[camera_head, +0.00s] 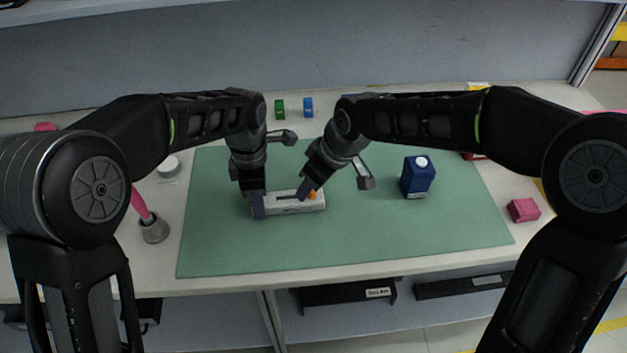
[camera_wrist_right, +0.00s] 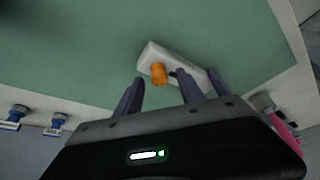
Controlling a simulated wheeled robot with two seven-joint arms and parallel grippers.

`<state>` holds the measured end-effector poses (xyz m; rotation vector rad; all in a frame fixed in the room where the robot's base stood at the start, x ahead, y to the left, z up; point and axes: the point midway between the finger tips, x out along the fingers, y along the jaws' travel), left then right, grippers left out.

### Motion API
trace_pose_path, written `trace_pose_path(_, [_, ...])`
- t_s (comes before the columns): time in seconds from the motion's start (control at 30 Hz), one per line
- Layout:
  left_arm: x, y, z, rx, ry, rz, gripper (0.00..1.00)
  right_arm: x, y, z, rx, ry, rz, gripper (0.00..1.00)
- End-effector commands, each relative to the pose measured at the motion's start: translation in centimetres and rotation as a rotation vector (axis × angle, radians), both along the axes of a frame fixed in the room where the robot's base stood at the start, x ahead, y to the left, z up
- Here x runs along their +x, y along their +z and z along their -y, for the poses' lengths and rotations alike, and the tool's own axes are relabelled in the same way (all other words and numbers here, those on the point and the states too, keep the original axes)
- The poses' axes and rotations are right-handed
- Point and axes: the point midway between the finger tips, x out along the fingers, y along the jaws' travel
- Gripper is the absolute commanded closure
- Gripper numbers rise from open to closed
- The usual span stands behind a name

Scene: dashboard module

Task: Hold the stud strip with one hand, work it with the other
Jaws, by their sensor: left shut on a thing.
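The stud strip (camera_head: 290,208) is a pale grey bar with a dark slot, lying on the green mat (camera_head: 350,245). An orange stud (camera_head: 312,195) stands near its right end. My left gripper (camera_head: 258,204) is shut on the strip's left end. My right gripper (camera_head: 306,188) is over the strip's right half, close to the stud. In the right wrist view its fingers (camera_wrist_right: 159,80) are spread, with the orange stud (camera_wrist_right: 158,73) showing in the gap between the tips. I cannot tell whether they touch it. The strip (camera_wrist_right: 152,53) is partly hidden behind a finger there.
A blue carton (camera_head: 418,178) with a white cap stands right of the strip. A pink box (camera_head: 523,210) is off the mat at right. A grey cup (camera_head: 154,231) holding a pink item stands at left. The front mat is clear.

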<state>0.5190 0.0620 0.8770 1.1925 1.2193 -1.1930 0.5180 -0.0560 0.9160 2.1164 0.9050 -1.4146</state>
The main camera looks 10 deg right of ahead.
Motion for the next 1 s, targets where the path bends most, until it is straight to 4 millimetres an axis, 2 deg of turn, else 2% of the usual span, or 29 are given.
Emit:
trace_pose_path(0.07, [0.0, 0.0, 0.0, 0.0, 0.0, 0.0, 1.0, 0.0, 0.02, 0.01, 0.0, 0.0, 0.0, 0.62])
trace_pose_path(0.53, [-0.01, 0.0, 0.0, 0.0, 0.0, 0.0, 1.0, 0.0, 0.04, 0.02, 0.0, 0.0, 0.0, 1.0])
trace_pose_path(1.0, [-0.01, 0.0, -0.01, 0.0, 0.0, 0.0, 1.0, 0.03, 0.21, 0.01, 0.0, 0.0, 0.001, 1.0])
